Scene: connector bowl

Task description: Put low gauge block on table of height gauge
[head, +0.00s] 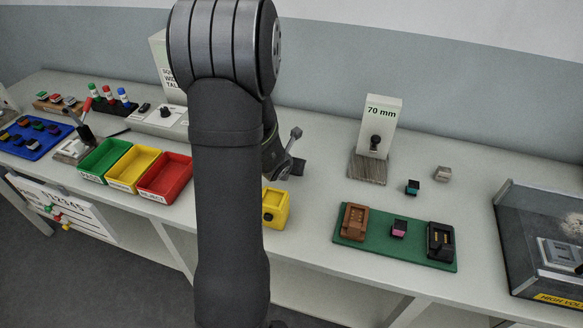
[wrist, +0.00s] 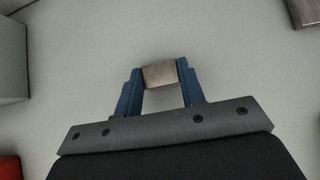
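A small brownish-grey metal block (wrist: 160,74), which looks like the low gauge block, sits between the two blue fingertips of my gripper (wrist: 161,82) in the wrist view. Both fingers touch its sides. In the head view my arm hides the block and most of the gripper. I cannot tell how far the block is above the tabletop. The height gauge (head: 382,123), a pale upright marked 70 mm with a dark knob, stands right of my arm. Its brownish-grey base (head: 367,168) is clear on top; a similar brownish corner (wrist: 306,11) shows at the wrist view's top right.
A yellow block (head: 275,208) stands near the front edge. A green board (head: 375,246) with connectors lies in front of the gauge. Two small blocks, teal (head: 412,187) and grey (head: 442,174), lie right of it. Coloured trays (head: 164,177) are left. Tabletop between my arm and the gauge is clear.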

